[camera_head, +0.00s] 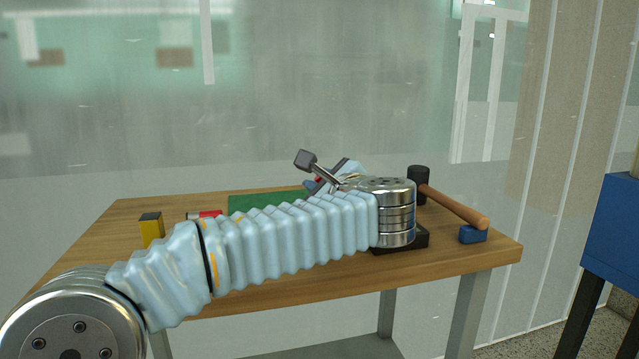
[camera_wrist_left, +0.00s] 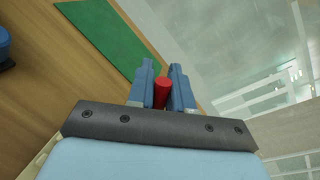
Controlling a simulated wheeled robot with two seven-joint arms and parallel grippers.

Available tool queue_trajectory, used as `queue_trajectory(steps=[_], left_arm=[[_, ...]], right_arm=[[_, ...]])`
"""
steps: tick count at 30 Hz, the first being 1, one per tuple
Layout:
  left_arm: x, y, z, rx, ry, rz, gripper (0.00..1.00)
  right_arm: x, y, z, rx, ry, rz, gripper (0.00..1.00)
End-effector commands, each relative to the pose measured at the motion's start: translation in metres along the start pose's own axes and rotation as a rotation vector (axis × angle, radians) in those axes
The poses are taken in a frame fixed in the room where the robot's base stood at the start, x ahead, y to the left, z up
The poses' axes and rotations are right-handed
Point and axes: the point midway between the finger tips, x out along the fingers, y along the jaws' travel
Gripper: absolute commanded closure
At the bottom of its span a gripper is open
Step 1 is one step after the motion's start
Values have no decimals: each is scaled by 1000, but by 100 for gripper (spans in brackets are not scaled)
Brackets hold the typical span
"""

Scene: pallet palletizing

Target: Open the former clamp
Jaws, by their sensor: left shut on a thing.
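The former clamp stands on the wooden table, mostly hidden behind my left arm. A metal rod with a dark grey block end (camera_head: 305,160), apparently part of it, sticks up to the left. My left gripper (camera_head: 314,184) is behind the arm, its blue fingers partly visible with a bit of red between them. In the left wrist view, my left gripper (camera_wrist_left: 163,74) is shut on a red handle (camera_wrist_left: 161,92), apparently the clamp's handle. The clamp's base and the handle's lower end are hidden. My right gripper is not in view.
A green mat (camera_head: 258,202) lies behind my arm. A yellow block (camera_head: 151,229) and a red object (camera_head: 207,214) are to the left. A mallet (camera_head: 455,207) and blue block (camera_head: 473,235) lie right. A blue box (camera_head: 612,240) stands beyond the table's right edge.

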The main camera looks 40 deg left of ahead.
Motion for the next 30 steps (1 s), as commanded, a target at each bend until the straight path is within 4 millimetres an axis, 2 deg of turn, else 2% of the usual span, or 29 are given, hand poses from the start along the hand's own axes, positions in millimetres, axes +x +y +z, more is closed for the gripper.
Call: queue_trajectory(steps=[4, 5, 8, 16, 20, 23, 30], left_arm=[[0, 0, -1, 2, 1, 1, 100], [0, 0, -1, 2, 1, 1, 75], [0, 0, 0, 2, 1, 1, 60], [0, 0, 0, 2, 0, 0, 59], [-9, -1, -1, 1, 2, -2, 59], [-26, 0, -1, 2, 3, -3, 59], [-86, 0, -1, 3, 3, -4, 59]], right_arm=[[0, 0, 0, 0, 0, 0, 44], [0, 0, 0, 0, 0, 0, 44], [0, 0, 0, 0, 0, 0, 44], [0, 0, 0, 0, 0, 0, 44], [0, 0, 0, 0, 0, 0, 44], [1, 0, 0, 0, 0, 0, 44], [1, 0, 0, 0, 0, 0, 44]])
